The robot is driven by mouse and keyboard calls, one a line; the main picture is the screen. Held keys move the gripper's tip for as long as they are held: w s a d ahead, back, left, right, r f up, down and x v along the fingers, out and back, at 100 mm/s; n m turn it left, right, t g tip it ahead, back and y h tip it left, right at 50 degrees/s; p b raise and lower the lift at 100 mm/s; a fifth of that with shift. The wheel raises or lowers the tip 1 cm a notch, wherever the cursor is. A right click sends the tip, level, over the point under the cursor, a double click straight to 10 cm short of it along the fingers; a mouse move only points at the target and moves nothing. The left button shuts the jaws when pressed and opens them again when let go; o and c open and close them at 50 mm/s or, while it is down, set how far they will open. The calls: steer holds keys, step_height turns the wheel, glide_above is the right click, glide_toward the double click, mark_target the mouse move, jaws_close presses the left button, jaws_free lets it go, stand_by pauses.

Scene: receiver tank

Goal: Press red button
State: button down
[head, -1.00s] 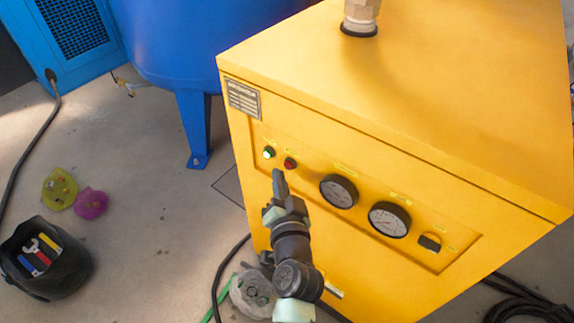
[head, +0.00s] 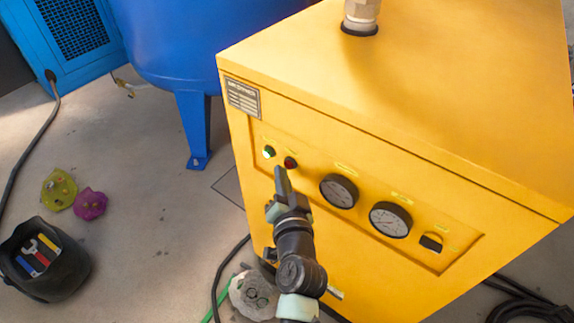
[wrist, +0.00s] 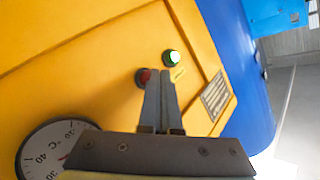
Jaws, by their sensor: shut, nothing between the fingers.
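The red button (head: 290,162) sits on the front panel of the yellow cabinet (head: 400,90), just right of a green lit button (head: 269,151). In the wrist view the red button (wrist: 143,77) shows beside the fingertips, partly hidden by them. The green button (wrist: 172,57) glows above and right of the fingertips there. My gripper (head: 281,171) is shut and empty, its tips pointing up at the panel just below and left of the red button. In the wrist view my gripper (wrist: 159,75) overlaps the red button's edge. I cannot tell whether the tips touch it.
Two round gauges (head: 339,190) (head: 390,219) and a black switch (head: 431,242) lie right of the buttons. A blue tank (head: 195,50) stands behind left.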

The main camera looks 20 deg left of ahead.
steer(key=shift+w+d+b, duration=0.2)
steer(key=shift+w+b, duration=0.1)
steer(key=shift+w, duration=0.15)
stand_by(0.5)
steer(key=shift+s, duration=0.1)
steer(key=shift+s+a+p, duration=0.3)
steer(key=shift+s+p, duration=0.05)
steer(key=shift+s, duration=0.4)
steer(key=shift+s, duration=0.1)
steer(key=s, duration=0.1)
steer(key=s+a+p, duration=0.1)
steer(key=s, duration=0.1)
steer(key=s+p, duration=0.1)
steer(key=shift+s+a, duration=0.25)
steer(key=shift+a, duration=0.15)
stand_by(0.5)
